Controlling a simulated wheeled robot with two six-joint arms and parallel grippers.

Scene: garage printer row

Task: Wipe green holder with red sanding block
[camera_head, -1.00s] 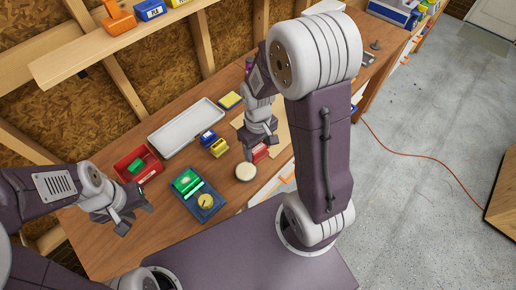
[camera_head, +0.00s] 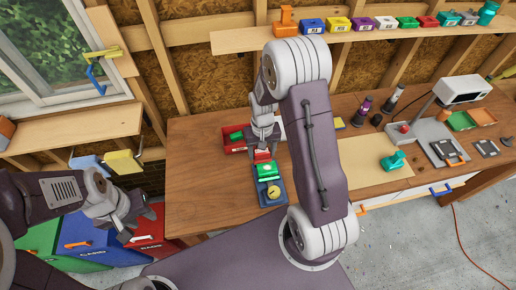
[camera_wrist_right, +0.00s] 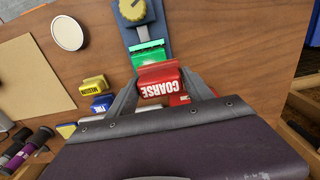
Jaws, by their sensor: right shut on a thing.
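My right gripper (camera_head: 264,146) is shut on the red sanding block (camera_head: 262,155), whose "COARSE" label shows in the right wrist view (camera_wrist_right: 158,88). The green holder (camera_head: 267,171) sits on a blue-grey tray (camera_head: 281,197) on the bench, behind a round yellow knob (camera_head: 273,192). In the right wrist view, the block is right beside the green holder (camera_wrist_right: 149,54) and covers part of it; I cannot tell whether they touch. My left gripper (camera_head: 137,226) is empty and looks open, off the bench's left end.
A red bin (camera_head: 233,148) with a green thing inside stands behind the tray. In the right wrist view, a white round lid (camera_wrist_right: 68,33), yellow box (camera_wrist_right: 93,83) and blue box (camera_wrist_right: 102,103) lie nearby. The bench is clear left of the tray.

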